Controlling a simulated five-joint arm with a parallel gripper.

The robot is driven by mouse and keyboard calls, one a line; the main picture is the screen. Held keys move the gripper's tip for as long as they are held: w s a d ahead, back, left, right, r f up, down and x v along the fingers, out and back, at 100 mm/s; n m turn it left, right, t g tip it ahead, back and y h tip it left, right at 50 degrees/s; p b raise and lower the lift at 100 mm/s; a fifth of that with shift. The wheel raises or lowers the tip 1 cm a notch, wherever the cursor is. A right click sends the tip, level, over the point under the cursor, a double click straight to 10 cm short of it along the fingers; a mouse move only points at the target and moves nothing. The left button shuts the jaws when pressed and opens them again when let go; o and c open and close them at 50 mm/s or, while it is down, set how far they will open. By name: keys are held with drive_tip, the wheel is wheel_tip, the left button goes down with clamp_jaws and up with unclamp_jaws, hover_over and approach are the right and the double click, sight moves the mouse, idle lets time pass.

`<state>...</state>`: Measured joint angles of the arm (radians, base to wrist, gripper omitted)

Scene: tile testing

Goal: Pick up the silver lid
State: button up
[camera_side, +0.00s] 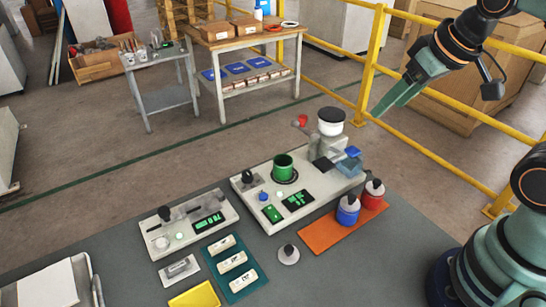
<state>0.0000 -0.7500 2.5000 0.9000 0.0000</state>
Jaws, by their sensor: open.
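A silver lid (289,255) with a dark knob lies flat on the grey table, in front of the white testing device and left of the orange mat. My gripper (384,108) is at the upper right, high above the table and well away from this lid. Its greenish fingers point down and to the left, are open and hold nothing. A blue container (347,213) and a red container (373,197) stand upright on the orange mat (323,235), each topped by a greyish lid with a dark knob.
A large white device (330,195) carries a green cup (283,169). A smaller device (188,222) stands left of it. A teal tray (244,285) with white blocks and a yellow pad (194,296) lie left of the silver lid. The table right of the lid, before the mat, is clear.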

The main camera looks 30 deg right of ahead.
drive_tip(key=shift+o, duration=0.3)
drive_tip(key=n+g, duration=0.6)
drive_tip(key=n, duration=1)
hover_over(288, 249)
wheel_tip(288, 249, down, 13)
drive_tip(key=f, duration=0.6)
drive_tip(key=shift+w+d+f, duration=0.2)
drive_tip(key=shift+w+f, duration=0.1)
drive_tip(key=f, duration=0.4)
drive_tip(key=shift+s+a, duration=0.1)
drive_tip(key=shift+s, duration=0.25)
drive_tip(key=shift+f, duration=0.6)
